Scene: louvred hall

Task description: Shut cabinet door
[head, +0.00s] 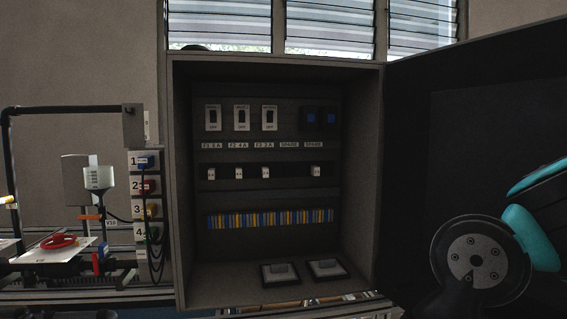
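The cabinet (275,66) stands open in the middle of the head view, a grey box with its inside facing me. Its door (480,130) is a dark panel on the cabinet's right side, swung wide open and running out of the picture at the right. My arm, black and teal with a round bolted joint, shows at the lower right in front of the door. It covers the door's lower part. My gripper's fingers are not in view, and I cannot tell whether any part of the arm touches the door.
Inside the cabinet are white switches (241,118), a row of blue and yellow terminals (270,218) and two dark-framed pieces (281,273) on the floor. At the left, a bench holds a red ring (60,241) and a numbered panel (145,185) with hanging cables. Louvred windows (330,27) are behind.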

